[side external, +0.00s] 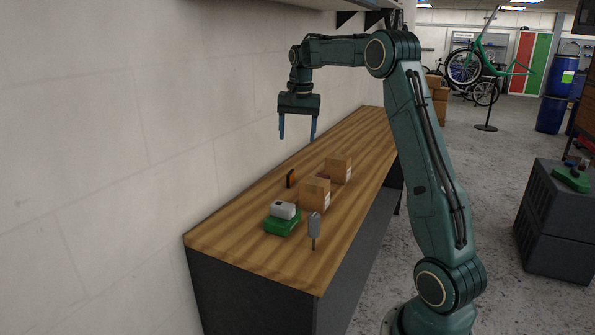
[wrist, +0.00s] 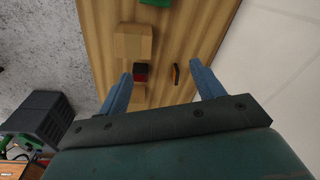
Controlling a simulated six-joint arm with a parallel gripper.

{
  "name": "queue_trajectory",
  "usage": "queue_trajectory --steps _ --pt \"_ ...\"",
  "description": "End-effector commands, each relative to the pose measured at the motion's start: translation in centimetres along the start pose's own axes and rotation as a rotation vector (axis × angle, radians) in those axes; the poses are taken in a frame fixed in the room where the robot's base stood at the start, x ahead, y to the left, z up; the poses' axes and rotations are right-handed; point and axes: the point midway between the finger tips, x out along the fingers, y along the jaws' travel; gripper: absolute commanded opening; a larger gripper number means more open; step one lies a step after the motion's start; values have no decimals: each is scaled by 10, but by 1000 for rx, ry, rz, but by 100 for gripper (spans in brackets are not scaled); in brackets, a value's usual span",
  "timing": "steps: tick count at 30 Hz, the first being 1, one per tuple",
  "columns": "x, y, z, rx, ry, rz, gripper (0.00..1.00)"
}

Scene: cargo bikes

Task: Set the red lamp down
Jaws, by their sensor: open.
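A small black block with a dark red face (wrist: 141,72), which looks like the red lamp, is on the wooden bench (wrist: 97,30) between two cardboard boxes in the wrist view. My gripper (side external: 297,133) is open and empty, pointing down well above the bench. In the wrist view its blue fingers (wrist: 160,72) stand wide apart, with the red and black block seen between them, nearer the left finger.
Cardboard boxes (side external: 313,194) (side external: 338,168) stand on the bench. A black and orange item (side external: 290,178) stands nearer the wall. A green case (side external: 281,225) carries a pale box (side external: 283,210); a grey item (side external: 314,226) is beside it. The bench's far end is clear.

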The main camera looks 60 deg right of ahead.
Motion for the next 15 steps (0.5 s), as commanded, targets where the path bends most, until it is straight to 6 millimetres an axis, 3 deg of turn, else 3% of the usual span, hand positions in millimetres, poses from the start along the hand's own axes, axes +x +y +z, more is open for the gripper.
queue_trajectory --steps 6,15 --pt "-38 -16 67 -180 44 -41 67" --pt "-69 -13 157 -418 103 -98 67"
